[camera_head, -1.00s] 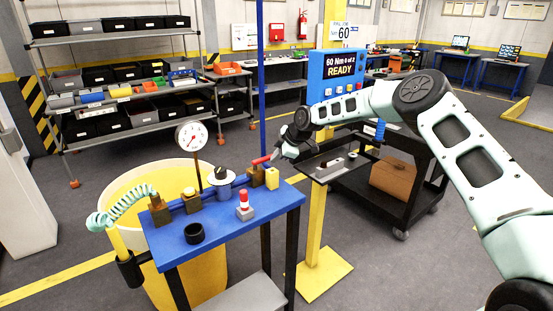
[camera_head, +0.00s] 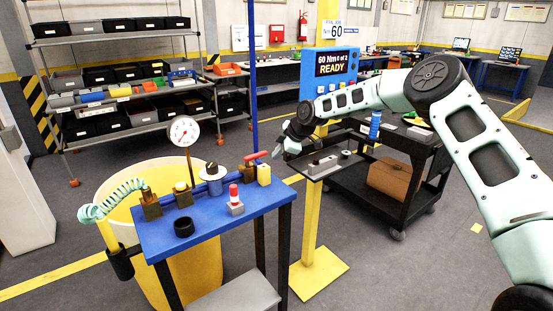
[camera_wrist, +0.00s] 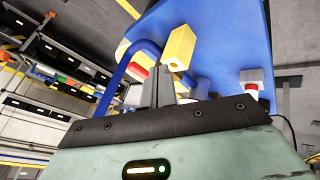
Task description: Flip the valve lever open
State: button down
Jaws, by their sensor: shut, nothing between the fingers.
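The red valve lever (camera_head: 256,156) sits on a brass valve body (camera_head: 247,170) at the far right end of the blue bench (camera_head: 215,219). It lies nearly level, its free end rising slightly to the right. A yellow block (camera_head: 264,173) stands beside it. My gripper (camera_head: 278,145) is shut and empty, just right of the lever's free end, apart from it in the head view. In the wrist view, the shut fingers (camera_wrist: 158,86) are in front of the yellow block (camera_wrist: 179,47). A piece of red (camera_wrist: 138,71) shows left of them, probably the lever, mostly hidden.
The bench also holds a dial gauge (camera_head: 184,131), a black ring (camera_head: 183,227) and a red-and-white button (camera_head: 235,199). A black cart (camera_head: 385,185) stands behind my forearm.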

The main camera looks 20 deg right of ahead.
jog(key=w+d+b+v, duration=0.1)
jog(key=v, duration=0.6)
jog(key=shift+d+r+b, duration=0.3)
jog(key=shift+b, duration=0.1)
jog(key=shift+s, duration=0.15)
jog(key=s+a+r+m+g+h, duration=0.15)
jog(key=s+a+g, duration=0.25)
jog(key=s+a, duration=1.75)
jog(key=s+d+m+g+h, duration=0.1)
jog(key=s+d+m, duration=0.1)
jog(key=s, duration=1.4)
jog(key=s+d+f+m+g+h, duration=0.1)
jog(key=s+d+m, duration=0.2)
jog(key=s, duration=1.3)
jog(key=shift+d+f+m, duration=0.2)
jog(key=shift+d+m, duration=0.1)
jog(key=shift+m, duration=0.85)
jog(key=shift+s, duration=0.1)
